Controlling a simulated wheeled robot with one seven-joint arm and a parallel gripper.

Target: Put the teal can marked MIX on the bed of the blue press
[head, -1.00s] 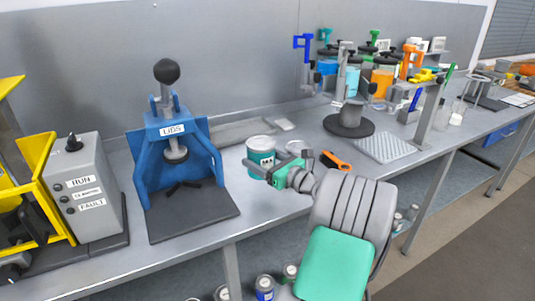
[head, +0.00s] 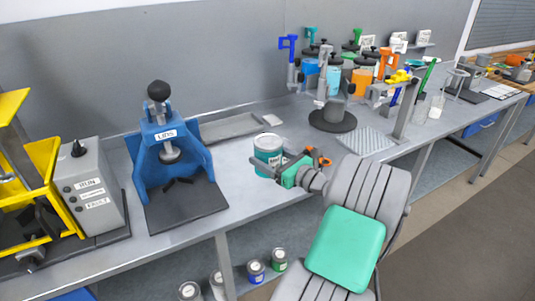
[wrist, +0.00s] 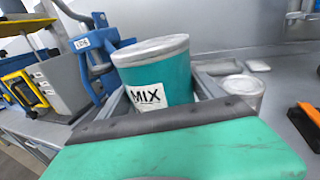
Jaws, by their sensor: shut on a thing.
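The teal can marked MIX (wrist: 158,78) fills the middle of the wrist view, upright, with a pale grey lid. In the head view the can (head: 268,146) is to the right of the blue press. My gripper (head: 276,165) is shut around the can's sides. Whether the can's base touches the bench is hard to tell. The blue press (head: 161,134), labelled LIDS, has a dark flat bed (head: 188,208) with small dark blocks at its back. The press also shows at the left of the wrist view (wrist: 97,52).
A grey control box (head: 92,190) and a yellow frame (head: 45,170) stand left of the press. A grey lidded can (wrist: 243,90) and an orange-handled tool (wrist: 306,112) lie right of my gripper. A shallow grey tray (head: 232,128) is behind. Bench between can and press is clear.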

